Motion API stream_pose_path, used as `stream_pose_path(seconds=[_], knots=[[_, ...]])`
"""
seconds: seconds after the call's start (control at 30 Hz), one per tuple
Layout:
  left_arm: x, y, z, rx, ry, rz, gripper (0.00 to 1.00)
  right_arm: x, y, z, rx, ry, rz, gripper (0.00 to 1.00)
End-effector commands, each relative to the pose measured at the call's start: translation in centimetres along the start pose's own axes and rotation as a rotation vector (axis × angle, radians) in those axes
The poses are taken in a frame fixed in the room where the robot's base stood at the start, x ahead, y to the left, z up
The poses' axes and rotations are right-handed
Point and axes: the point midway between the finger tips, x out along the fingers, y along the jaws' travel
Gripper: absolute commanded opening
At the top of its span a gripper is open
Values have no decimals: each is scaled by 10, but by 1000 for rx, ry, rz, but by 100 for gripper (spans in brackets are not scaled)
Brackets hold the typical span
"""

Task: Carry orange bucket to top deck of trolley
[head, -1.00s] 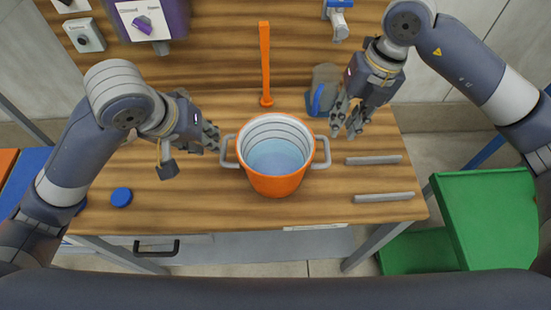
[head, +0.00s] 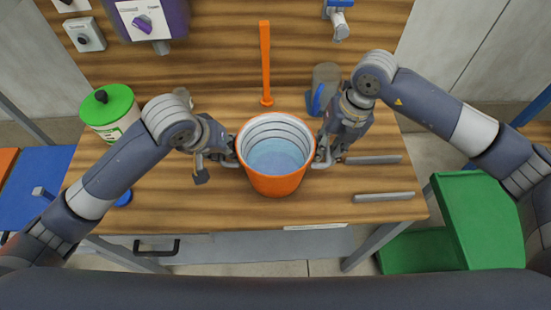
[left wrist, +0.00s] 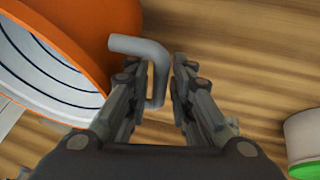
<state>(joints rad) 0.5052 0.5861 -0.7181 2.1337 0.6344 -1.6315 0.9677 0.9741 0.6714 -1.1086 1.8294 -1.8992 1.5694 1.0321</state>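The orange bucket (head: 274,184) stands upright on the wooden bench, with pale blue liquid inside and a grey handle on each side. My left gripper (head: 234,160) is at the bucket's left handle. In the left wrist view the bucket (left wrist: 100,20) is at upper left, and its grey handle (left wrist: 150,52) reaches between the parted fingers of my left gripper (left wrist: 158,85), with a gap beside it. My right gripper (head: 322,152) is at the right handle; its fingers are too small and covered to judge. I cannot clearly identify the trolley.
A green-lidded tub (head: 108,105) stands at the bench's left. Two grey bars (head: 384,197) lie at right, and an orange upright tool (head: 265,60) is behind the bucket. A blue surface (head: 40,185) is left of the bench; a green bin-like object (head: 487,225) is right.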

Motion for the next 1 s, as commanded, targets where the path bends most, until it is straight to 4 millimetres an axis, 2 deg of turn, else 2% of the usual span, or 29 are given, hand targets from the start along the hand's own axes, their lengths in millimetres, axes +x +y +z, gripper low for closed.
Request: stream_pose_path(seconds=[0.17,0.2,0.27,0.63,1.0], knots=[[0,0,0,0,0,0,21,0,0,0,0,0,0,21],[0,0,0,0,0,0,12,0,0,0,0,0,0,12],[0,0,0,0,-1,0,0,0,0,0,0,0,0,0],[0,0,0,-1,0,0,0,0,0,0,0,0,0,0],[-9,2,-4,0,3,0,0,-10,2,1,0,-3,1,0]])
